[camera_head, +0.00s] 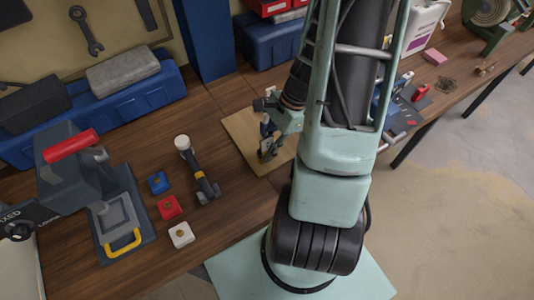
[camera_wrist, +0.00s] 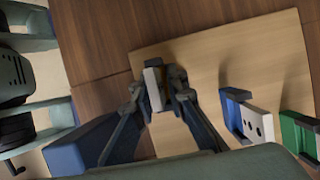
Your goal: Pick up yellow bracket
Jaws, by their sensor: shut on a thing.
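My gripper (camera_wrist: 157,96) is shut on a small pale grey piece (camera_wrist: 152,82), held between its fingertips over a light wooden board. No yellow shows on this piece, so I cannot tell whether it is the yellow bracket. A blue-and-white bracket (camera_wrist: 246,118) and a green-and-white bracket (camera_wrist: 301,134) are to the right of my gripper in the wrist view, apart from it. In the head view my gripper (camera_head: 268,150) is over the board, partly hidden by my arm. I see no separate yellow bracket.
The wooden board (camera_head: 240,127) lies on the brown workbench (camera_head: 225,225). To its left are a black-and-yellow hand tool (camera_head: 205,185), blue (camera_head: 158,182), red (camera_head: 169,207) and white (camera_head: 181,235) blocks, and a grey device (camera_head: 85,180) with a yellow handle. Blue bins stand behind.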

